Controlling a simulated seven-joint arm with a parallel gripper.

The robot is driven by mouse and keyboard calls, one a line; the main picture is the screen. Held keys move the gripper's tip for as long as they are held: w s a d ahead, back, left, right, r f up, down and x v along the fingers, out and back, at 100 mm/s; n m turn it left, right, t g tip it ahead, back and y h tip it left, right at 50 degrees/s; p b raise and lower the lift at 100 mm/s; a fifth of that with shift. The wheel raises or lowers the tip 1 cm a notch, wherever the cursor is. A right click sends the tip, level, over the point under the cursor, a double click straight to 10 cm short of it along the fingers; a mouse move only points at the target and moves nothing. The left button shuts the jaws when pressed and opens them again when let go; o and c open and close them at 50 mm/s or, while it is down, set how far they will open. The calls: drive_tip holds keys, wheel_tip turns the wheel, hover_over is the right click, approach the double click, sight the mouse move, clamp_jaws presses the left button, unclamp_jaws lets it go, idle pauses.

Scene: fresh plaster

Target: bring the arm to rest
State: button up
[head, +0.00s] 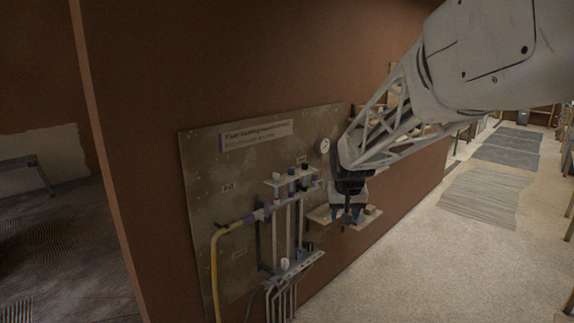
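My arm reaches in from the upper right of the head view. My gripper (347,216) points down in front of the right part of a wall-mounted panel (205,180). Its dark fingers are small here, and I cannot tell whether they are open or shut or whether anything is between them. A small wooden shelf (320,214) is partly hidden behind the gripper. Whether the gripper touches the shelf is not clear.
The panel carries pipes, a yellow hose (214,265), a round gauge (325,146), an upper rack (290,184) with small items and a lower rack (300,264). The brown wall (135,130) ends at left. Grey mats (487,198) lie on open floor at right.

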drive_tip(key=s+d, duration=0.3)
drive_tip(key=s, duration=3.6)
drive_tip(key=shift+g, duration=0.4)
